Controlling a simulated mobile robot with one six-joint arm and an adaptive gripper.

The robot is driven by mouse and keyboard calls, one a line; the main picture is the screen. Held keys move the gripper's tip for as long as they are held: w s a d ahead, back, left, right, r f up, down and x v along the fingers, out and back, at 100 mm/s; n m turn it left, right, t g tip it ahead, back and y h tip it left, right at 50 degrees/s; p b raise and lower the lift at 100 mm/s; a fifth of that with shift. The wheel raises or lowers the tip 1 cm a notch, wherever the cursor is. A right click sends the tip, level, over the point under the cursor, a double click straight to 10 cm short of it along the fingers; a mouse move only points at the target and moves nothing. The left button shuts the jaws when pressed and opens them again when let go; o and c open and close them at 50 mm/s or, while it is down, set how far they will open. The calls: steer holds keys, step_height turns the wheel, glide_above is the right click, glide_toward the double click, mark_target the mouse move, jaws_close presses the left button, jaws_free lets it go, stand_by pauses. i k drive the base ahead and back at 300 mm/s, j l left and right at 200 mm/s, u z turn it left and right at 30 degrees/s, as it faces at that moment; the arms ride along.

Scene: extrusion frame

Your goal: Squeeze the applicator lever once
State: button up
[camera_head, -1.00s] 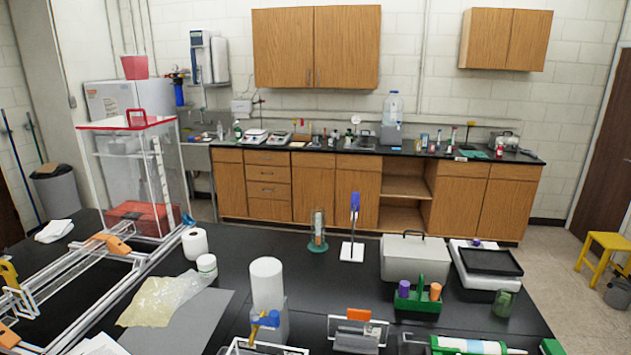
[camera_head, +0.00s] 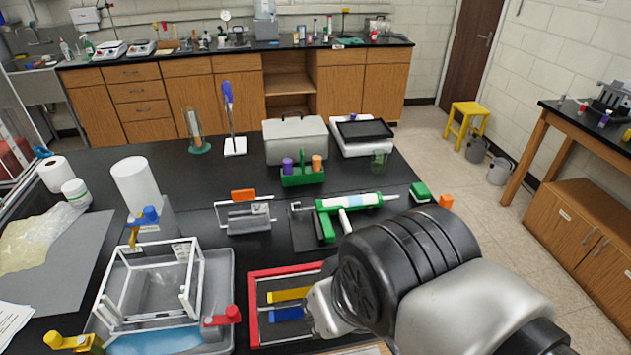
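The applicator (camera_head: 349,204) lies on the black bench right of centre, a white cartridge in a green frame with its nozzle pointing right. Its green handle (camera_head: 325,224) faces the front, and a pale lever (camera_head: 345,222) shows beside the handle. A dark mat lies under it. My arm rises at the lower right, in front of the applicator and nearer the camera. The fingertips of my gripper are hidden or cannot be made out behind the arm links, so its opening does not show.
A grey tray (camera_head: 222,285) with a white frame stands at the front left, a red-edged tray (camera_head: 253,305) beside it. Behind the applicator are a green caddy (camera_head: 303,179) and a grey case (camera_head: 293,141). A green block (camera_head: 420,192) and orange piece (camera_head: 446,201) lie right of the nozzle.

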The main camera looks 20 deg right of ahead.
mark_target(345, 223)
steer(key=l+u, duration=0.2)
steer(key=l, duration=0.55)
steer(key=l+u, duration=0.15)
steer(key=l, duration=0.55)
steer(key=k+l+u, duration=0.2)
steer(key=l, duration=0.55)
